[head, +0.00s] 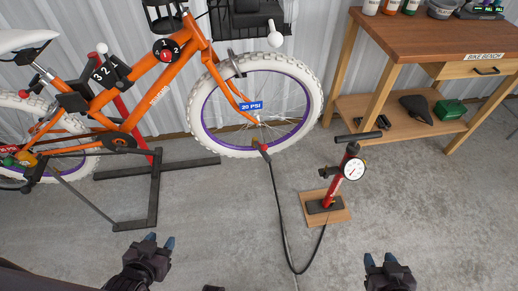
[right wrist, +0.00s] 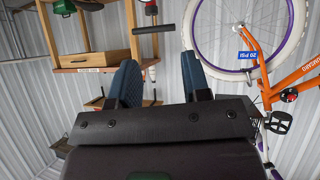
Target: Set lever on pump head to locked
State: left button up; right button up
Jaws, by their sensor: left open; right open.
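The pump head (head: 264,148), a small dark piece with red on it, is at the lower inside edge of the front wheel (head: 198,118). It is too small to tell how its lever stands. A black hose (head: 277,205) runs from it to the red floor pump (head: 342,178), which stands upright with a round gauge. My left gripper (head: 160,240) is open and empty, low in the head view, left of and well apart from the pump head. My right gripper (head: 380,259) is open and empty below the pump; its fingers also show apart in the right wrist view (right wrist: 160,82).
An orange bike (head: 145,98) stands in a black stand (head: 155,200) at left. The pump's wooden base (head: 341,214) rests on the concrete. A wooden bench (head: 425,42) with a lower shelf stands at right. The floor between my grippers is open except for the hose loop.

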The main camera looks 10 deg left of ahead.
aim_at(264, 147)
jog(key=i+l+u, duration=0.1)
jog(key=u, duration=0.4)
jog(key=l+u, duration=0.3)
jog(key=u, duration=0.2)
jog(key=l+u, duration=0.5)
jog(key=l, duration=0.3)
jog(key=k+l+u, duration=0.1)
jog(key=l, duration=0.35)
jog(key=k+l+u, duration=0.1)
jog(key=l, duration=0.75)
jog(key=k+l, duration=0.15)
jog(key=l, duration=0.7)
jog(key=k, duration=0.05)
